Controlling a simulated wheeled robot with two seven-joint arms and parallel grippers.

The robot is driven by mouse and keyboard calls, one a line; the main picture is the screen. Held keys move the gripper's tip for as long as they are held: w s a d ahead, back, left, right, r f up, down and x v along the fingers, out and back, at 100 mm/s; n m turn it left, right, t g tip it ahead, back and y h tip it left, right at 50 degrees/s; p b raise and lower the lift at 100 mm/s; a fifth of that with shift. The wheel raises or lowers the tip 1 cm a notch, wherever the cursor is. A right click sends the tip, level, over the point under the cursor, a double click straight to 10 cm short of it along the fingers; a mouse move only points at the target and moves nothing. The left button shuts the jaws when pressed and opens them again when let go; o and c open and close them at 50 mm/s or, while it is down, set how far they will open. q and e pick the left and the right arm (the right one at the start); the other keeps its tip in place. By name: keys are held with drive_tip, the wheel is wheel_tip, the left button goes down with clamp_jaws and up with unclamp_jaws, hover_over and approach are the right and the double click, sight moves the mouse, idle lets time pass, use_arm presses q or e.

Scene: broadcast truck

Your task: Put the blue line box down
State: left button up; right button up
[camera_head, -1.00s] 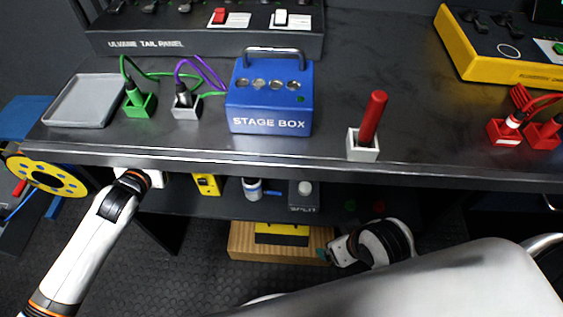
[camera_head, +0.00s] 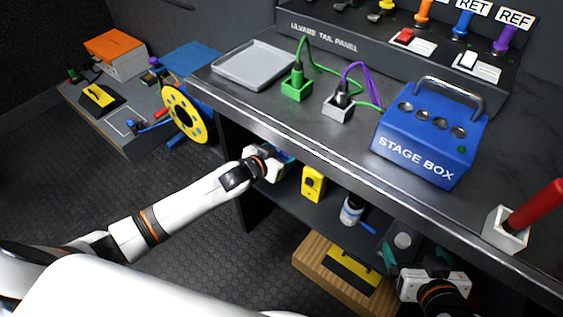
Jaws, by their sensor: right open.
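No box labelled as a line box can be made out. The only large blue box is the STAGE BOX (camera_head: 428,135), upright on the desk with a grey handle and several round sockets; no gripper touches it. My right gripper (camera_head: 416,257) is open at the lower right, below the desk's front edge. Its teal fingers stand apart near a dark box with a pale knob (camera_head: 403,241). My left gripper (camera_head: 282,160) is at the desk's front edge, near the under-shelf. A bit of teal-blue shows at its tip; its fingers and anything between them are mostly hidden.
On the desk stand a grey tray (camera_head: 255,66), a green socket (camera_head: 297,88), a grey socket (camera_head: 338,109) and a white holder (camera_head: 504,232) with a red stick. A yellow box (camera_head: 313,183) and a white bottle (camera_head: 352,209) stand on the under-shelf. A wooden crate (camera_head: 318,268) sits below.

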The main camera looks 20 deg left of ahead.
use_arm(q)
wheel_tip(320, 180, down, 3)
drive_tip(key=shift+f+b, duration=0.15)
drive_tip(key=shift+b, duration=0.55)
drive_tip(key=shift+f, duration=0.15)
use_arm(e)
drive_tip(key=w+a+r+t+y, duration=0.1)
drive_tip(key=w+r+t, duration=0.2)
drive_tip(key=r+t, duration=0.1)
drive_tip(key=shift+w+a+r, duration=0.2)
drive_tip(key=shift+a+r, duration=0.2)
drive_tip(key=shift+r, duration=0.2)
use_arm(q)
drive_tip(key=shift+f, duration=0.1)
use_arm(e)
drive_tip(key=shift+y, duration=0.3)
use_arm(q)
drive_tip(key=o, duration=1.2)
use_arm(e)
drive_tip(key=shift+r+t, duration=0.15)
drive_tip(key=shift+t, duration=0.15)
